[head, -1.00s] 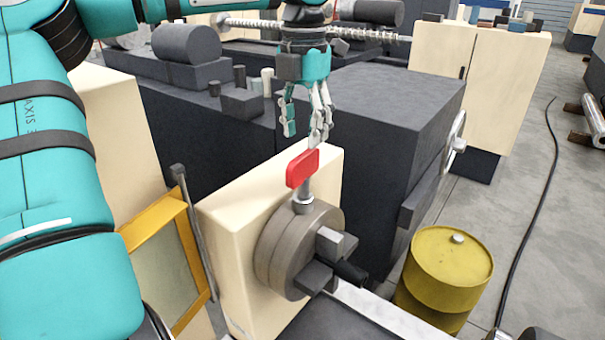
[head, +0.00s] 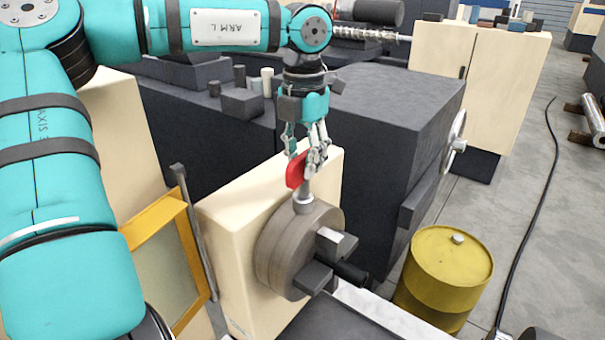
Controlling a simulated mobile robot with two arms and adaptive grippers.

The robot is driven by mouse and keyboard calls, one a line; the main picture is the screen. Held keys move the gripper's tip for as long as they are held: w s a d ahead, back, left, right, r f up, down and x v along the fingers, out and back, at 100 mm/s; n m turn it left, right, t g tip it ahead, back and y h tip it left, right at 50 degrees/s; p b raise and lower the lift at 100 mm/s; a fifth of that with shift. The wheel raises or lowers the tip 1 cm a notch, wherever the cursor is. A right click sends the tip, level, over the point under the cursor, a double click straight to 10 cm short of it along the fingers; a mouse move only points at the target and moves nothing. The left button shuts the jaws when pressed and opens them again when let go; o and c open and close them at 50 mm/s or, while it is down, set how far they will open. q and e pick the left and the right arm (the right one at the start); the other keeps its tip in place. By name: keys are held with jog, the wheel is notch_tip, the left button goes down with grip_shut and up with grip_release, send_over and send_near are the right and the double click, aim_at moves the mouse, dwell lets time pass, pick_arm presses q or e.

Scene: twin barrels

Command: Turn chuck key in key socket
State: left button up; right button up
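The chuck key has a red handle (head: 295,172) and a grey shaft that stands upright in the key socket (head: 304,202) on top of the round chuck (head: 288,255). The chuck has dark jaws (head: 333,245) and sits on the front of a cream headstock (head: 240,240). My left gripper (head: 306,163) points down from above, its fingers at the red handle and partly covering it. One finger is in front of the handle; the far finger is mostly hidden, so I cannot tell whether they grip it. My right gripper is not in view.
A large dark machine block (head: 380,120) with a handwheel (head: 453,143) stands behind the headstock. A yellow barrel (head: 445,275) stands at right. A yellow-framed panel (head: 165,255) and a grey lever (head: 195,230) are at left. Open floor lies at far right.

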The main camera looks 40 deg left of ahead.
pick_arm(q)
grip_shut()
jog(key=shift+m, duration=1.9)
jog(key=shift+o, duration=2)
grip_release()
notch_tip(320, 180, up, 12)
